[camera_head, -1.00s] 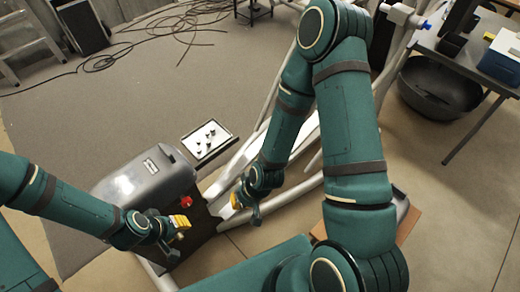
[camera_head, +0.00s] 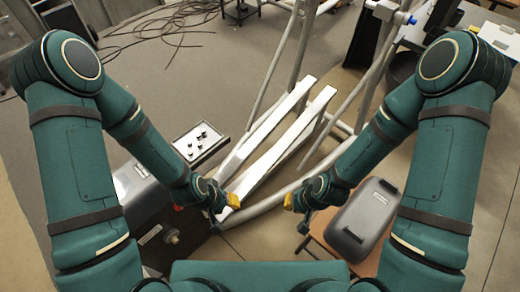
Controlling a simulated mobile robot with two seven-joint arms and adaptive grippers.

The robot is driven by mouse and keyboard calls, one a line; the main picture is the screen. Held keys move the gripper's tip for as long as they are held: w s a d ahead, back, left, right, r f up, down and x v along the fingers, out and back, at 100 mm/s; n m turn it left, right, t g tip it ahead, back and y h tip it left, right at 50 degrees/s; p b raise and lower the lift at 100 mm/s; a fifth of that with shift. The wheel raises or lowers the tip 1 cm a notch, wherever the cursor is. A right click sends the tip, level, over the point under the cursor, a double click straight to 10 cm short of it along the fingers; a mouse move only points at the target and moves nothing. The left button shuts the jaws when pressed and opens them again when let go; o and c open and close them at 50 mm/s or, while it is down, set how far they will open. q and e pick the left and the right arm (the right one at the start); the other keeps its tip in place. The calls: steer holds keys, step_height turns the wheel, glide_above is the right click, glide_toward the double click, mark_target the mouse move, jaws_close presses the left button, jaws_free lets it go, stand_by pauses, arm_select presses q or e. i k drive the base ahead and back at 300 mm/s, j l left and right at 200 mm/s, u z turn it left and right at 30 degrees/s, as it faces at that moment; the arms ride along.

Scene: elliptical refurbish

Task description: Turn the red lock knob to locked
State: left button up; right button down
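Nothing is visible in either gripper. The pads are too small to show whether they are open or shut.
Pale rails (camera_head: 278,130) of the machine frame run up the middle. Cables lie on the far floor.

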mark_target(178, 209)
steer(key=k+l+u, duration=0.1)
steer(key=l+u, duration=0.25)
steer(key=k+l+u, duration=0.15)
steer(key=l+u, duration=0.15)
steer(key=k+l+u, duration=0.2)
steer(key=l+u, duration=0.15)
